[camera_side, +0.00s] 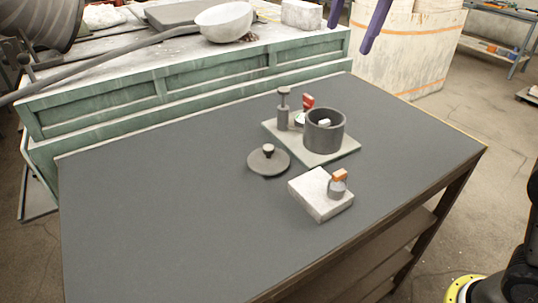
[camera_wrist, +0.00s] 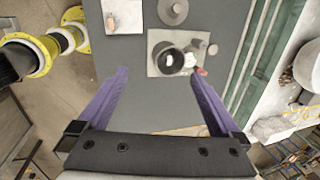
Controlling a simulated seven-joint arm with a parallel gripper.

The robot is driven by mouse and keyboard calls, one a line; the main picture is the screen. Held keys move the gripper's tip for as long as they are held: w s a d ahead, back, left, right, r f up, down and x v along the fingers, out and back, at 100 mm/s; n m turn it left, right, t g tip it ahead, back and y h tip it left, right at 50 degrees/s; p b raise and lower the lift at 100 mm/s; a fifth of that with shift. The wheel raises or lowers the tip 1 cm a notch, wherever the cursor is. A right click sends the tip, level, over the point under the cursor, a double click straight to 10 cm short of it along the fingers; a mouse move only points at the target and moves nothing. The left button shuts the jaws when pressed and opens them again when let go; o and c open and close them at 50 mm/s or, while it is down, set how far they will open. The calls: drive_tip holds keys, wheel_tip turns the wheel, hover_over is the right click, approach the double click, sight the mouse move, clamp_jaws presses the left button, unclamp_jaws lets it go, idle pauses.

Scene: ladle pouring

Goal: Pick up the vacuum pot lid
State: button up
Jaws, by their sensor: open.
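The vacuum pot lid (camera_side: 262,163) is a flat dark disc with a small knob, lying on the dark table left of the pot. It also shows at the top of the wrist view (camera_wrist: 166,13). The dark grey pot (camera_side: 324,139) stands open on a pale green plate (camera_side: 347,154), with a small white item inside. My gripper (camera_side: 349,38) has two purple fingers, spread apart and empty, high above the table's far side. In the wrist view the fingers (camera_wrist: 158,78) frame the space below the pot and plate. The lid is well away from them.
A grey post (camera_side: 283,115) and a red-topped item (camera_side: 308,101) stand on the plate beside the pot. A white block (camera_side: 313,202) bears a small orange-capped container (camera_side: 338,187). The table's left half is clear. A green bench (camera_side: 130,100) with clutter runs behind.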

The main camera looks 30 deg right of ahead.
drive_tip(key=w+a+f+g, duration=0.1)
drive_tip(key=w+a+f, duration=0.5)
drive_tip(key=w+f, duration=0.35)
drive_tip(key=g, duration=0.2)
hover_over(269, 147)
wheel_tip(269, 147, down, 8)
drive_tip(key=f, duration=0.7)
drive_tip(key=shift+w+f, duration=0.25)
drive_tip(key=shift+f, duration=0.15)
drive_tip(key=shift+s+f, duration=0.2)
drive_tip(key=shift+f, duration=2.5)
clamp_jaws()
